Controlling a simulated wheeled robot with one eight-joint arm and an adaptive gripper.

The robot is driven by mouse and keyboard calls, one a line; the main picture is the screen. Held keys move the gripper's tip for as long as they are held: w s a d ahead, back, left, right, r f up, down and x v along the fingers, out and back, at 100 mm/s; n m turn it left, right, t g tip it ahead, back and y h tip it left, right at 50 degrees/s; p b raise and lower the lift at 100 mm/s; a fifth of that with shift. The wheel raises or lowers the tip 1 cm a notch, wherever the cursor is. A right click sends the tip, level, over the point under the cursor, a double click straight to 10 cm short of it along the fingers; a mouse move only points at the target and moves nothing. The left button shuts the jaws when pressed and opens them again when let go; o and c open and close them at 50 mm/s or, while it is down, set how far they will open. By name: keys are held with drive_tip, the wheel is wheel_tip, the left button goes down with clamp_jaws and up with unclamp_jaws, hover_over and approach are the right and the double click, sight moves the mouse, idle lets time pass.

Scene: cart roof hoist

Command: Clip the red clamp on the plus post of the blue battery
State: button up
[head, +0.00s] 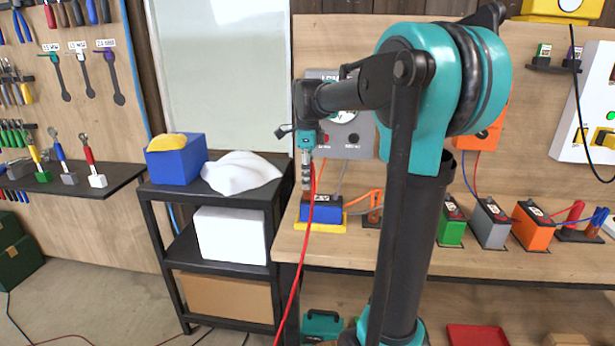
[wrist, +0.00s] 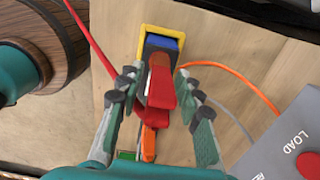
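The blue battery (head: 321,210) stands on a yellow base on the bench; its top shows in the wrist view (wrist: 161,43). My gripper (wrist: 160,78) points down with one finger on each side of the clamp. The fingers stand apart, and a narrow gap seems to show beside the clamp. My gripper also shows just above the battery in the head view (head: 307,186). The plus post is hidden beneath the clamp, so I cannot tell whether the jaws are around it.
A red cable (head: 295,270) runs from the clamp down past the bench edge. An orange cable (wrist: 237,72) lies right of the battery. The load box (wrist: 290,140) stands close to my gripper. Green (head: 451,226), grey (head: 490,224) and orange (head: 533,226) batteries stand further right.

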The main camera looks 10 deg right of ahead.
idle(0.3)
wheel_tip(320, 180, up, 12)
idle(0.5)
